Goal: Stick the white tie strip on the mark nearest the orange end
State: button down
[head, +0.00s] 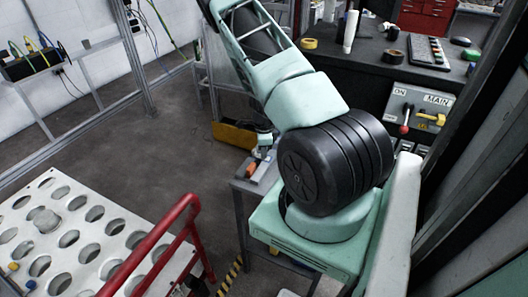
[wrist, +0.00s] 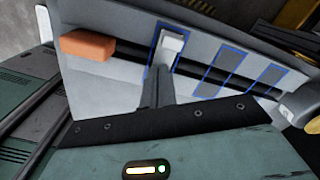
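In the wrist view, a grey board carries a dark bar or cable with an orange block (wrist: 88,45) at its left end. Several blue-outlined marks lie along it. The mark nearest the orange end (wrist: 153,62) is partly covered by my fingers and the white tie strip (wrist: 172,42). My gripper (wrist: 165,70) appears shut on the strip, which sits at the fingertips over that mark. Whether it touches the board I cannot tell. Two other marks (wrist: 225,70) (wrist: 267,80) are bare. In the head view my gripper (head: 264,146) is just above the orange block (head: 260,171), small and partly hidden.
A yellow bin (head: 235,134) stands behind the small grey table (head: 262,187). A white perforated table (head: 65,235) and red rail (head: 165,235) are at lower left. Floor between is clear.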

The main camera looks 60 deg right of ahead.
jog(key=shift+r, duration=0.1)
notch_tip(320, 180, up, 7)
jog(key=p, duration=0.5)
dwell(0.7)
